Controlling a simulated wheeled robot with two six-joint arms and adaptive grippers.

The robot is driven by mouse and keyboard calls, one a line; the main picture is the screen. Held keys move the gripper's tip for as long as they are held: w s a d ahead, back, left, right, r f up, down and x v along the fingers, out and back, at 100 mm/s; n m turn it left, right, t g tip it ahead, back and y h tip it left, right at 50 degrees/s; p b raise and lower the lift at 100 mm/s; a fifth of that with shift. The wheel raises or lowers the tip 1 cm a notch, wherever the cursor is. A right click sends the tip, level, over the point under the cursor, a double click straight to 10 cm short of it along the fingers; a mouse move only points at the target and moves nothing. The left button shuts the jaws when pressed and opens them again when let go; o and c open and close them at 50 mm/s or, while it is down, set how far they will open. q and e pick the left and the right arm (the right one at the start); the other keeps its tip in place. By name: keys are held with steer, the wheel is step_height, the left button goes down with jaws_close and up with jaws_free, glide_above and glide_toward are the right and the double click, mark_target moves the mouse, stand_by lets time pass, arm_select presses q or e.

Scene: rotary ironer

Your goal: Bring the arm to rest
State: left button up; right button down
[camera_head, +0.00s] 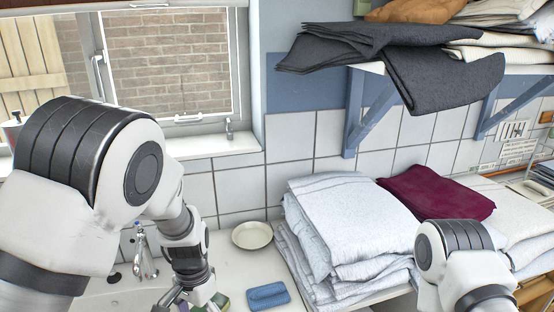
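My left arm comes in from the left and reaches down over the sink area. Its gripper (180,299) is at the bottom edge of the view, partly cut off and hidden by its own wrist. I cannot tell whether it is open or shut. A small green thing (222,300) shows right beside it; I cannot tell whether they touch. My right arm shows only as a joint at the lower right, in front of the folded laundry, and its gripper is out of view.
A tap (144,252), a pale dish (252,235) and a blue sponge-like block (267,296) are around the sink. Folded white towels (345,215) and a maroon cloth (437,192) are stacked at right. Dark cloth (430,75) hangs from the bracketed shelf above. A window is behind.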

arm_select(q)
steer(key=s+a+f+n, duration=0.2)
steer(key=s+a+f, duration=0.2)
steer(key=s+f, duration=0.6)
steer(key=s+a+f+n, duration=0.3)
steer(key=s+a+f, duration=0.2)
steer(key=s+f, duration=0.6)
steer(key=s, duration=0.5)
steer(key=shift+a, duration=0.1)
